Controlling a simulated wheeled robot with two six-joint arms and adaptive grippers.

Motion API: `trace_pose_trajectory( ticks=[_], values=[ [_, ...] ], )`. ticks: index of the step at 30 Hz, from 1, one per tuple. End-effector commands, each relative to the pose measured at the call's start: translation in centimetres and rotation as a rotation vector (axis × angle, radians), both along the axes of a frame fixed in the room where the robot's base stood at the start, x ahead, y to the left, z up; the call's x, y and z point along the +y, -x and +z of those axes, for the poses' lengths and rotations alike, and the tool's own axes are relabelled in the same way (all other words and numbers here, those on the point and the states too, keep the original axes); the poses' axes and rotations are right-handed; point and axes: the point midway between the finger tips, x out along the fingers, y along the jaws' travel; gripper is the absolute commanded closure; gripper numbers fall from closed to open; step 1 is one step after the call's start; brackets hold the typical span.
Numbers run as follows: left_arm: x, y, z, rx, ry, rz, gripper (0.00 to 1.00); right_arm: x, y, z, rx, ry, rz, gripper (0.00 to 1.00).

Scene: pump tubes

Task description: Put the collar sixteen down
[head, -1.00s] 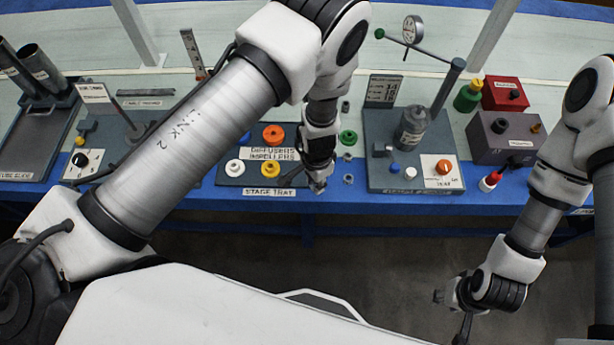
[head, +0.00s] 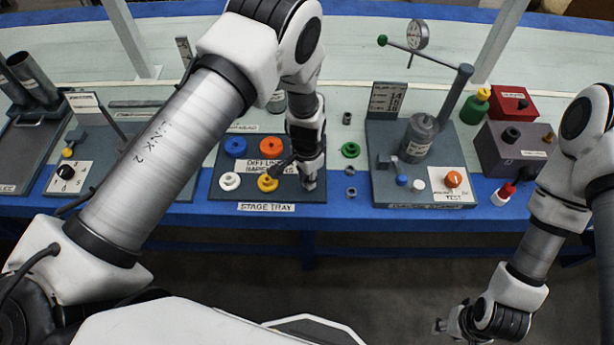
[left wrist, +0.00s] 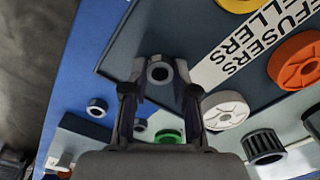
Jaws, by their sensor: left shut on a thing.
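My left gripper (head: 309,182) is over the right front part of the dark stage tray (head: 222,193). In the left wrist view its fingertips (left wrist: 158,76) are shut on a small grey metal collar (left wrist: 158,61), with its hole facing the camera. The collar shows against the bare tray; I cannot tell whether it touches. No number is readable on it. Two similar grey collars, one in front (head: 351,191) and one behind it (head: 350,170), are right of the tray. My right gripper (head: 440,325) hangs low in front of the bench; its jaws are too small to judge.
Blue (head: 235,147), orange (head: 271,146), white (head: 230,181) and yellow (head: 268,182) rings sit on the tray. A green ring (head: 350,150) and a black ribbed piece (head: 346,118) are right of it. A press stand (head: 385,185) with a grey cylinder is further right.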

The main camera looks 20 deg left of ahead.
Motion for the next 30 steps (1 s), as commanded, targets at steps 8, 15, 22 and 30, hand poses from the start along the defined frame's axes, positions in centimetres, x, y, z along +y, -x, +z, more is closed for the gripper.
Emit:
trace_pose_trajectory(
  ticks=[8,15,22,30],
  values=[
    [0.0,0.0,-0.3,0.000,0.000,0.000,0.47,0.0,0.0,-0.1,0.000,0.000,0.000,0.60],
    [0.0,0.0,0.0,0.000,0.000,0.000,0.47,0.0,0.0,0.1,0.000,0.000,0.000,0.60],
    [0.0,-0.1,4.0,-0.003,-0.001,0.000,0.47,0.0,0.0,0.2,0.000,0.000,0.000,0.60],
    [0.0,-0.1,10.5,-0.003,0.000,-0.001,0.47,0.0,0.0,0.1,0.000,0.000,0.000,0.60]
  ],
)
